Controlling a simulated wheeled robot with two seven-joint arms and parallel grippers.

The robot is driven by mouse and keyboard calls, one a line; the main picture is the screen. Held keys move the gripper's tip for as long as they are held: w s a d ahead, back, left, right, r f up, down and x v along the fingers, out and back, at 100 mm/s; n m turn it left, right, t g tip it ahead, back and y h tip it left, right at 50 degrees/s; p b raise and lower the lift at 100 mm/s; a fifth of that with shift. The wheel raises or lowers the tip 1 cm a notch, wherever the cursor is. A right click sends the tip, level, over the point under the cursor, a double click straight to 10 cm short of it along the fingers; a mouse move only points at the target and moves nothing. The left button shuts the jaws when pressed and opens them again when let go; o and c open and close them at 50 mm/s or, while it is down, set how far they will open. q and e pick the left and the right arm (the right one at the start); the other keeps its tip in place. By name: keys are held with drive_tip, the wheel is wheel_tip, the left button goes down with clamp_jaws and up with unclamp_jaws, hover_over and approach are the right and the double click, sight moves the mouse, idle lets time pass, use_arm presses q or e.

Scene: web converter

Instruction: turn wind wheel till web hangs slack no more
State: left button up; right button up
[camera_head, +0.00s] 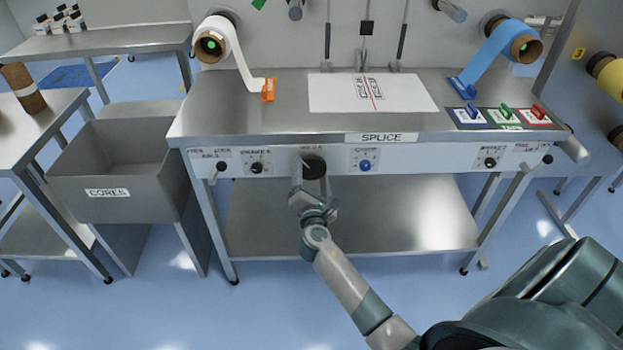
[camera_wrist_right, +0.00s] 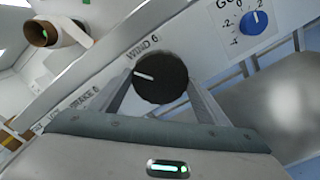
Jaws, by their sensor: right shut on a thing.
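The wind wheel (camera_head: 314,168) is a round black knob on the front panel of the steel splice table. In the right wrist view the wheel (camera_wrist_right: 161,72) shows a white pointer line towards the left, beside a WIND label. My right gripper (camera_head: 313,181) is shut on it, with one finger on each side. The white web (camera_head: 241,62) comes down from the left roll in a curve to an orange clamp (camera_head: 269,90). The blue web (camera_head: 488,58) runs from the right roll to a blue clamp (camera_head: 463,88). My left gripper is not in view.
A brake knob (camera_head: 256,168) and a blue knob (camera_head: 365,165) flank the wheel. A white splice sheet (camera_head: 400,97) lies on the tabletop. Coloured levers (camera_head: 505,112) stand at right. A grey cores bin (camera_head: 90,165) stands left. The lower shelf (camera_head: 400,220) is bare.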

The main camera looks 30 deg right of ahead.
drive_tip(key=m+b, duration=0.2)
drive_tip(key=m, duration=0.2)
drive_tip(key=shift+f, duration=0.15)
drive_tip(key=shift+m+b, duration=0.6)
drive_tip(key=shift+m, duration=0.3)
drive_tip(key=m+b, duration=0.1)
drive_tip(key=m, duration=0.1)
drive_tip(key=shift+m, duration=0.3)
drive_tip(key=m+b, duration=0.1)
drive_tip(key=m, duration=0.2)
drive_tip(key=shift+m, duration=0.3)
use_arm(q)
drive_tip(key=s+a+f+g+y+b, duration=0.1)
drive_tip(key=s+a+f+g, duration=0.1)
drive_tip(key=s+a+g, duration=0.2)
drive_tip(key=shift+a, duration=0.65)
use_arm(e)
drive_tip(key=shift+m, duration=1.7)
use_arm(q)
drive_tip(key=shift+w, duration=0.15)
use_arm(e)
drive_tip(key=o, duration=1.1)
drive_tip(key=shift+r, duration=0.2)
drive_tip(key=shift+c, duration=0.2)
